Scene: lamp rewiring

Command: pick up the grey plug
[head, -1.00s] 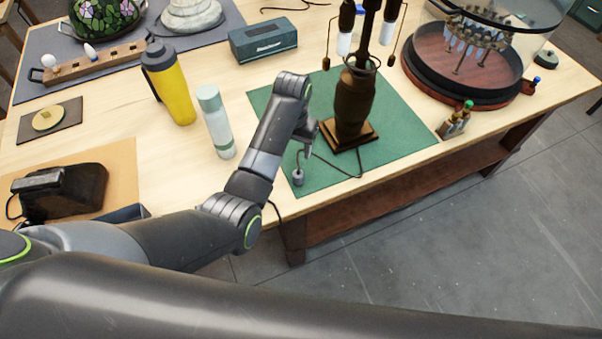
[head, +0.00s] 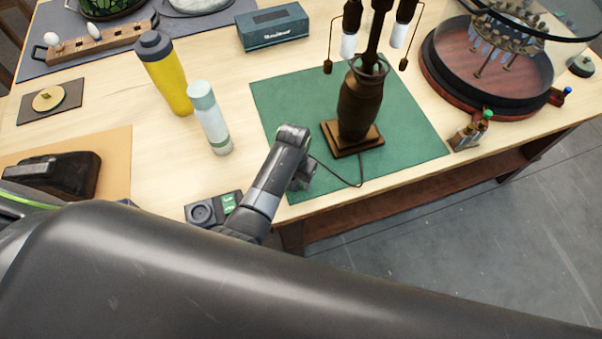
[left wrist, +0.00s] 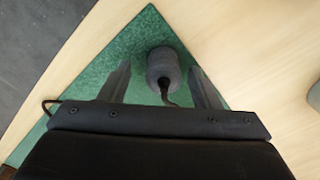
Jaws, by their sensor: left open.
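The grey plug (left wrist: 163,66) lies at the edge of the green mat in the left wrist view, its dark cord running back towards the gripper. My left gripper (left wrist: 161,72) is open, with one finger on each side of the plug and visible gaps between. In the head view my left wrist hides the plug. The cord (head: 350,184) runs over the green mat (head: 410,135) to the dark brown lamp (head: 358,105), which stands upright on its square base. My right gripper is not in view.
A pale bottle (head: 211,125) and a yellow bottle (head: 168,80) stand left of the mat. A small dark device (head: 203,212) lies beside my left arm. A glass-domed display (head: 480,75) stands at the right. The table's front edge is close to the plug.

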